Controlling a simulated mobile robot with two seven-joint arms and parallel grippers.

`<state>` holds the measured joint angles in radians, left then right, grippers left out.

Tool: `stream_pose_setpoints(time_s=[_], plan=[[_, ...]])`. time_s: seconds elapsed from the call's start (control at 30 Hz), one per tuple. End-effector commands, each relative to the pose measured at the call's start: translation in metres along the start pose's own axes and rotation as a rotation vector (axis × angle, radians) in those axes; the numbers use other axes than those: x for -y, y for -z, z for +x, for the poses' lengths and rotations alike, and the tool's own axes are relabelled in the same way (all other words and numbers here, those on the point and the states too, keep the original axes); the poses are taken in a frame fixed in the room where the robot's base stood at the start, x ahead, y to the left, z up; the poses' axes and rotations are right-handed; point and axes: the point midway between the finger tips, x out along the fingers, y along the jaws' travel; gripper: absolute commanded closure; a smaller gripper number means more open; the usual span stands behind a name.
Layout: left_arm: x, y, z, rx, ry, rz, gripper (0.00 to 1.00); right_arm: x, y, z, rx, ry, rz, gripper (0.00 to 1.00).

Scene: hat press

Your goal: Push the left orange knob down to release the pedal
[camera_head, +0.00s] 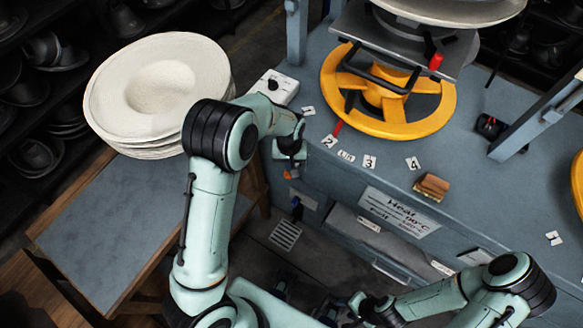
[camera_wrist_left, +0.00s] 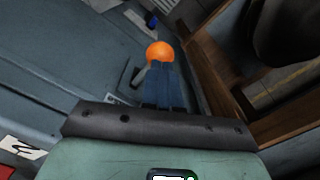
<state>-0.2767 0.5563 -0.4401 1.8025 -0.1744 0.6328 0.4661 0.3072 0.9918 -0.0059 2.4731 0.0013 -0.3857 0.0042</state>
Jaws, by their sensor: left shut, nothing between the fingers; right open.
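The orange knob (camera_wrist_left: 160,52) shows in the left wrist view as a round ball just beyond the tips of my left gripper (camera_wrist_left: 163,70). The fingers are together with nothing between them and cover the knob's lower edge; I cannot tell whether they touch it. In the head view the orange knob (camera_head: 290,174) is a small patch beneath my left gripper (camera_head: 290,163), at the press table's front left side. My right gripper (camera_head: 352,310) is low at the bottom of the head view, empty and away from the knob. The pedal cannot be made out.
White felt hats (camera_head: 160,85) are stacked on a side table (camera_head: 110,225) at left. The blue-grey press table (camera_head: 480,205) carries a yellow wheel (camera_head: 440,108), number cards and a wooden block (camera_head: 431,187). A wooden post and rail (camera_wrist_left: 220,75) run close beside my left gripper.

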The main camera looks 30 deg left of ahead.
Motion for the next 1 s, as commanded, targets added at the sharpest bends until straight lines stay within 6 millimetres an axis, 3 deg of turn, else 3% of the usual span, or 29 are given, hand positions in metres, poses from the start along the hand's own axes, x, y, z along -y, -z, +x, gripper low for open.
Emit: stream_pose_setpoints(time_s=[1.0], plan=[[0.0, 0.0, 0.04, 0.001, 0.0, 0.0, 1.0, -0.011, -0.003, 0.027, 0.01, -0.004, 0.004, 0.57]])
